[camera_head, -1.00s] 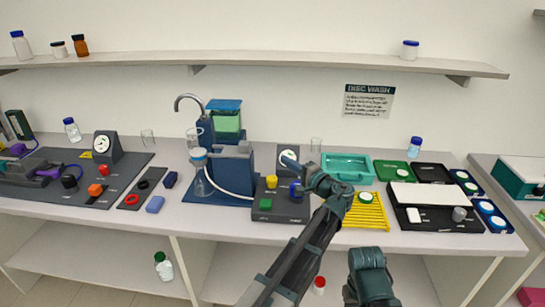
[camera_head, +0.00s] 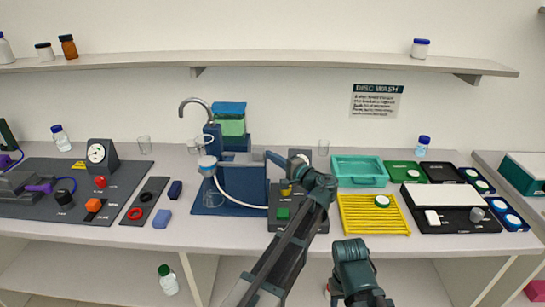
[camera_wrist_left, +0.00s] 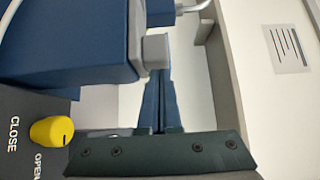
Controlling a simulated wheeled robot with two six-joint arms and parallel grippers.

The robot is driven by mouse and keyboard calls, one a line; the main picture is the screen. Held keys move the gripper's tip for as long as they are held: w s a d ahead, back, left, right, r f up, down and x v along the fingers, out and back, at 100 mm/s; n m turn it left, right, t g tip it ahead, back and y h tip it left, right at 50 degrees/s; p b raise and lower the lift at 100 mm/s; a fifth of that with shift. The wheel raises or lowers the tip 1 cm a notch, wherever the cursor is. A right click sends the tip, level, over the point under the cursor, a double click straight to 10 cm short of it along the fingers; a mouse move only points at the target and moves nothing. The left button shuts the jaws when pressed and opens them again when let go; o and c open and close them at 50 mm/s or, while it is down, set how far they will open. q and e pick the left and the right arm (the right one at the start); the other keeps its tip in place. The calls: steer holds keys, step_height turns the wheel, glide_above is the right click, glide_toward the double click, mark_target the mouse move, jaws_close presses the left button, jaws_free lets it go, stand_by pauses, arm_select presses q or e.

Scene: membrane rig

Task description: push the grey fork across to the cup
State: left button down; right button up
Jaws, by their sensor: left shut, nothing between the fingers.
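The grey fork (camera_head: 239,159) lies on top of the blue block of the wash rig (camera_head: 240,187). In the left wrist view its blunt grey end (camera_wrist_left: 155,51) sticks out past the block's edge.
A yellow knob (camera_wrist_left: 52,131) marked CLOSE and OPEN sits on the dark panel below the left gripper. A tap (camera_head: 195,103) and a green-and-blue stack (camera_head: 230,120) stand behind. A yellow rack (camera_head: 365,215) and a teal tray (camera_head: 360,172) lie to the right.

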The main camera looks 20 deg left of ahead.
mark_target(254, 156)
arm_select(q)
steer(key=shift+d, duration=0.1)
steer(key=a, duration=0.2)
steer(key=s+a, duration=0.1)
steer(key=a, duration=0.3)
steer(key=shift+s+a, duration=0.1)
steer(key=shift+s, duration=0.25)
steer(key=shift+w, duration=0.1)
